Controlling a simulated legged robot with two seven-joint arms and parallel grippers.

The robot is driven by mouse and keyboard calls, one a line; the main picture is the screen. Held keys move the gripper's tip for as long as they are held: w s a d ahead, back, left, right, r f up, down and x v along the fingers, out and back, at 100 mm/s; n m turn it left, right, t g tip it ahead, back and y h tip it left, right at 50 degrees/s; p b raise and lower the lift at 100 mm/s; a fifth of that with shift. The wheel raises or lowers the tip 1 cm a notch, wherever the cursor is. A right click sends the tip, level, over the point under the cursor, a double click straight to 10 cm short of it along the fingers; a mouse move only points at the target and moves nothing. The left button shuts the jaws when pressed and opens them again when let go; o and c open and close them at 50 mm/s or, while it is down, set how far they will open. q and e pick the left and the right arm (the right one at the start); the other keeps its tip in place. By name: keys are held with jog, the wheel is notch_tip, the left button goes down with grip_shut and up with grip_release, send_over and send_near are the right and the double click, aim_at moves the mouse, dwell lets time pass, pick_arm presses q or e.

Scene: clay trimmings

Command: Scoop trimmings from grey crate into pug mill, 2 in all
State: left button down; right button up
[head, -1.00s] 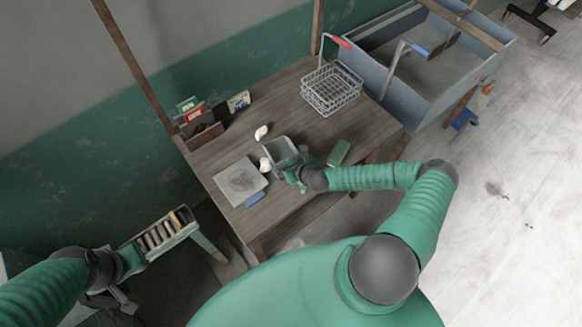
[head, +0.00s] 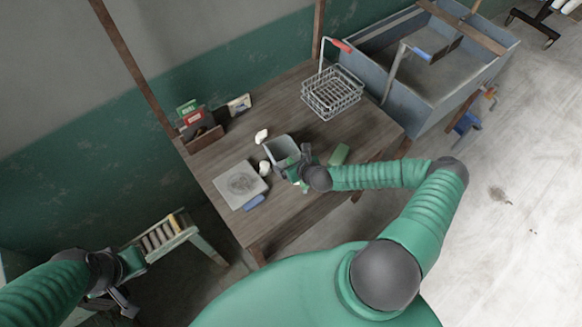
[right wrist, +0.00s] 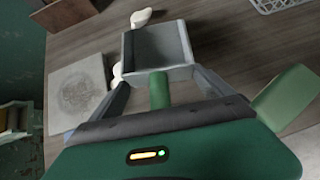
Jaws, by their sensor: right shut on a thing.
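My right gripper (head: 294,171) is shut on the green handle (right wrist: 159,90) of a grey, open, box-shaped scoop (right wrist: 185,42). The scoop also shows in the head view (head: 281,149), over the wooden table. I see no load in it. Two white lumps lie close by: one beyond it (head: 261,135), one at its left side (head: 264,167). I cannot tell whether they are trimmings. My left gripper (head: 128,302) is at lower left, away from the table, and its jaws are unclear. I cannot pick out the grey crate or the pug mill with certainty.
The wooden table (head: 290,110) carries a grey slab (head: 226,185), a blue item (head: 254,202), a green block (head: 339,154), a wire basket (head: 331,98) and small boxes (head: 192,117). A large grey-blue trough (head: 406,103) stands right. A rack with rollers (head: 163,235) stands lower left.

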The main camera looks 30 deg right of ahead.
jog(key=s+a+b, duration=0.1)
jog(key=s+a, duration=0.1)
jog(key=a, duration=0.2)
jog(key=s+a+r+b, duration=0.1)
jog(key=s+a, duration=0.1)
jog(key=a, duration=0.3)
jog(key=s+a+r+b, duration=0.1)
jog(key=s+a, duration=0.2)
jog(key=a, duration=0.2)
jog(key=shift+s+a, duration=0.1)
jog(key=shift+a, duration=0.1)
jog(key=shift+d, duration=0.1)
